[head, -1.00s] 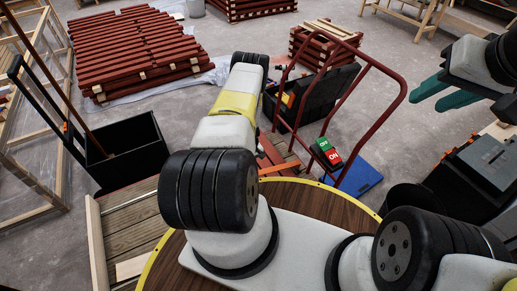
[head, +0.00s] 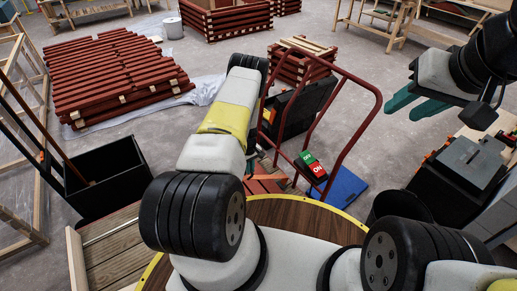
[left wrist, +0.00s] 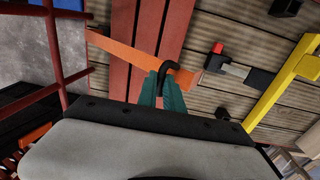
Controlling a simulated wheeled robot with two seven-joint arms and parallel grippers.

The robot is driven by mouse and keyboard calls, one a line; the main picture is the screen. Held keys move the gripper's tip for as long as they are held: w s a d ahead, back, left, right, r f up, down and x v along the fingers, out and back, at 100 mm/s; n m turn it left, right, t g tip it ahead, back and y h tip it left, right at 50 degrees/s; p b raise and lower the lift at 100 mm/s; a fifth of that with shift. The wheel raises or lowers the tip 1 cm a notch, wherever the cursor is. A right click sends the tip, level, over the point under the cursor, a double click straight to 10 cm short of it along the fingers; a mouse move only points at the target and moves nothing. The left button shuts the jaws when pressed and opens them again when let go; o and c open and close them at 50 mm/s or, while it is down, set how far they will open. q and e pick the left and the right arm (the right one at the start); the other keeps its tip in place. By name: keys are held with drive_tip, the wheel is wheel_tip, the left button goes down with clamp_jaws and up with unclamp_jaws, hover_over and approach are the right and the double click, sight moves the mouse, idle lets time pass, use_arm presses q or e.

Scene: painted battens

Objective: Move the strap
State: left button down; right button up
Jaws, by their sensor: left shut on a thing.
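The strap (left wrist: 135,55) is a flat orange band in the left wrist view. It crosses red-brown battens (left wrist: 168,30) lying on grey slatted planks. A black hook (left wrist: 170,68) curves at my left gripper's fingertips. My left gripper (left wrist: 160,82) has its teal fingers close together, shut at the strap; the exact grip is partly hidden by the fingers and hook. In the head view my left arm blocks most of this area. My right gripper (head: 401,111) is open and empty, held in the air at the right.
A red-framed cart (head: 370,118) with a green and red switch box (head: 311,166) stands ahead. A black bin (head: 108,182) is at left. Batten stacks (head: 110,75) lie behind. A yellow clamp-like piece (left wrist: 285,85) is beside the battens.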

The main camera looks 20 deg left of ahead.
use_arm(q)
drive_tip(key=c, duration=1.5)
unclamp_jaws()
drive_tip(key=shift+s+d, duration=0.25)
drive_tip(key=shift+s+a, duration=0.1)
drive_tip(key=shift+a, duration=0.05)
wheel_tip(320, 180, up, 8)
drive_tip(key=shift+s+a+f, duration=0.1)
